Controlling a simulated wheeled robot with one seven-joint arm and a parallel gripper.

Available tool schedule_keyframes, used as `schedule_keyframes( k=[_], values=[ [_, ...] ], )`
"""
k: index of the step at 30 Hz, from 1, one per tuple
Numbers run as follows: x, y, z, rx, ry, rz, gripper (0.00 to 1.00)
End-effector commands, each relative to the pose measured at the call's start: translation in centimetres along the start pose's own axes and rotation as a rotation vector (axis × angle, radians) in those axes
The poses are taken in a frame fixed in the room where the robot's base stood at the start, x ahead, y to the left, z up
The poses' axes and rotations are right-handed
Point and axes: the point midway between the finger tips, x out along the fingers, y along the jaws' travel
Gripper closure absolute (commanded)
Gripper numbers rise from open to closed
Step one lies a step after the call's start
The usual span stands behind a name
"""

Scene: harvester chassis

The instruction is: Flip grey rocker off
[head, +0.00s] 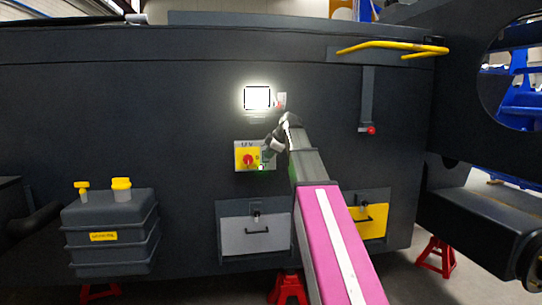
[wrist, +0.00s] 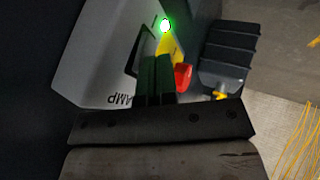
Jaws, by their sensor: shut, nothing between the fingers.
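The switch panel (head: 241,166), marked "12 V", is on the dark chassis wall. In the wrist view the panel (wrist: 85,70) fills the upper left, with upside-down lettering that seems to read "LAMP". A black-edged frame (wrist: 133,48) there appears to surround the grey rocker; my fingers partly cover it, and its tilt is unclear. A green light (wrist: 166,25) glows beside it. My gripper (head: 265,158) is shut and empty at the panel's right side. Its dark fingertips (wrist: 160,62) are close over the frame; I cannot tell if they touch.
A red knob (head: 247,160) on a yellow plate is just left of my gripper. A lit white lamp (head: 257,98) is above. Below are a grey drawer (head: 240,238) and a yellow one (head: 373,222). A ribbed tank (head: 110,230) stands at left.

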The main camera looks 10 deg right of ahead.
Motion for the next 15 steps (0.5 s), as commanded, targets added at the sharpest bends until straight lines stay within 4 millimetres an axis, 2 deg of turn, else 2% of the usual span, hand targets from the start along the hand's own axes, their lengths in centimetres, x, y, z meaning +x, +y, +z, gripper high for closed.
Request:
schedule_keyframes(
  k=[11,15],
  values=[
    [0.07,0.21,-0.03,0.0,0.0,0.0,1.0],
    [0.28,1.11,-0.15,0.001,-0.001,-0.002,1.0]
  ],
)
